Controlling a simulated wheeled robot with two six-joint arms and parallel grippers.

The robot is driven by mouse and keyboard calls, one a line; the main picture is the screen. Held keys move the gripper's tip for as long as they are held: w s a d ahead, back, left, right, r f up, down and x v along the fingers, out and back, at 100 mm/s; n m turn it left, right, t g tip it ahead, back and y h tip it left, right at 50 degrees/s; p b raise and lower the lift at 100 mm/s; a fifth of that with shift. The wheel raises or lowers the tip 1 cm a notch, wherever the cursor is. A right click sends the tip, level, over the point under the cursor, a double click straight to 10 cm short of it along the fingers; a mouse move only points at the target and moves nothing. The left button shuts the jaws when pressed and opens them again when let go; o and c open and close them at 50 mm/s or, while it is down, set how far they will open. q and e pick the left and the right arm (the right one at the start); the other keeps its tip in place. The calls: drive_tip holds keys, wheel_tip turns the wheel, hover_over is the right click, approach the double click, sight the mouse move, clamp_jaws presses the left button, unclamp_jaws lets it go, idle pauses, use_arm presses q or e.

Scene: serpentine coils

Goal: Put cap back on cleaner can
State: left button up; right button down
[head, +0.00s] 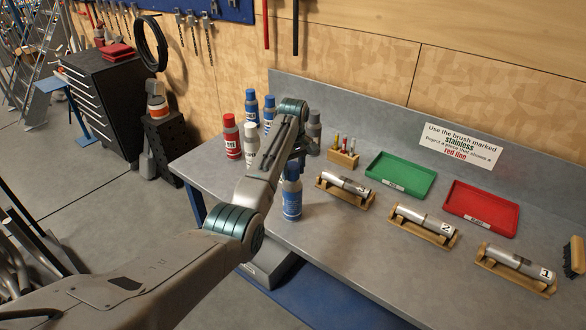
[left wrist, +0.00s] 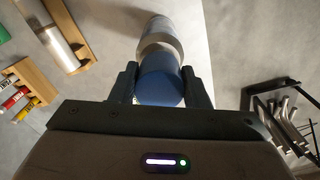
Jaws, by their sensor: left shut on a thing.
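My left gripper (left wrist: 160,78) is shut on a blue cap (left wrist: 161,88), one finger on each side of it. In the head view the blue cap (head: 291,168) is above a blue cleaner can (head: 291,205) that stands upright near the bench's front edge. The can (left wrist: 160,34) is in line beyond the cap in the left wrist view, with a pale grey band between. I cannot tell whether the cap is fully seated or just above the can's top. My wrist partly hides the fingers in the head view. My right gripper is not in view.
Several capped cans, including a red one (head: 232,136), stand at the bench's back left.

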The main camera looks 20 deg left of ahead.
use_arm(q)
drive_tip(key=shift+f, duration=0.85)
idle(1.4)
drive_tip(key=o, duration=1.5)
drive_tip(key=shift+r, duration=3.8)
clamp_jaws()
drive_tip(key=shift+f, duration=0.2)
